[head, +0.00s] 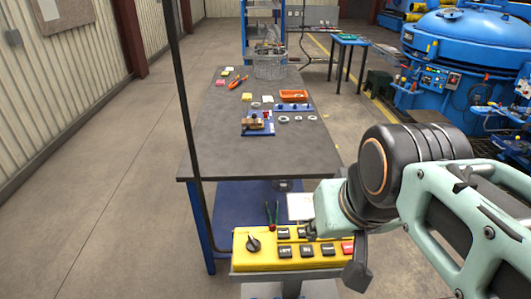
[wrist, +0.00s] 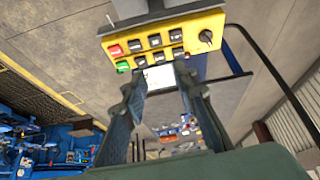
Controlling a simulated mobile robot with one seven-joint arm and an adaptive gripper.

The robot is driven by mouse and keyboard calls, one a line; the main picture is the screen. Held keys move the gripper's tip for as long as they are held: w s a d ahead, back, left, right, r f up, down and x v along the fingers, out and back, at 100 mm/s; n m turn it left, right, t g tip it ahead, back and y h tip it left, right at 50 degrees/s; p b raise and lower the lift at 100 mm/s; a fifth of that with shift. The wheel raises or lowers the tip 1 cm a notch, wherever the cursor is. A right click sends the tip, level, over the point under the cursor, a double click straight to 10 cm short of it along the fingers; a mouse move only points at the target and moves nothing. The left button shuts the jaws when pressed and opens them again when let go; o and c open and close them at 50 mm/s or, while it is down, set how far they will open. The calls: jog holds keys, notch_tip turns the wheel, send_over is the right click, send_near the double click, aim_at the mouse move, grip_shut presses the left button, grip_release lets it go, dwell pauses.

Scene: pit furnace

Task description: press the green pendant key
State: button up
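The yellow pendant box (head: 265,262) stands on a grey stand before the bench, with black keys, a red key (head: 348,247) and a black rotary knob (head: 253,244). In the wrist view the box (wrist: 212,22) spans the top. The green key (wrist: 122,66) is at its lower left there, beside the red key (wrist: 115,50). In the head view my arm hides the green key. My gripper (wrist: 160,72) is open and empty. Its fingertips are near the box's lower edge, to the right of the green key in the wrist view. I cannot tell whether they touch the box.
A thin dark pole (head: 180,90) rises left of the pendant. A blue furnace (head: 470,50) is at right. The floor at left is clear.

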dwell(0.3)
grip_shut()
dwell(1.2)
